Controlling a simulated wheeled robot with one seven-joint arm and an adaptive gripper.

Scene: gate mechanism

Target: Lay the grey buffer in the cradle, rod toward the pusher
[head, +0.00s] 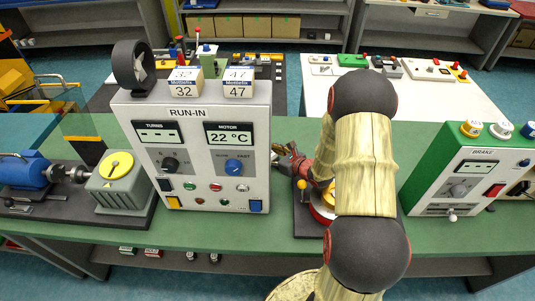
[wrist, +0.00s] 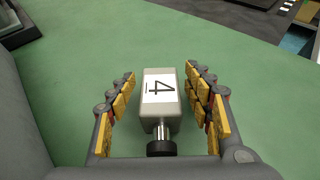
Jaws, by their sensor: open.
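In the wrist view the grey buffer (wrist: 158,100) lies on the green bench top. It is a light grey block with a white label marked 4. Its short metal rod with a black tip (wrist: 161,147) points toward the bottom of the picture. My gripper (wrist: 164,84) is open, with one yellow-padded finger on each side of the buffer and visible gaps between. In the head view my arm covers much of the middle and the buffer cannot be made out. I cannot pick out the cradle or the pusher with certainty.
In the head view the RUN-IN panel (head: 190,112) stands left of my arm and the BRAKE panel (head: 470,165) right of it. A dark base with a red disc and yellow knob (head: 302,184) is partly behind my arm. A motor rig (head: 110,195) stands far left.

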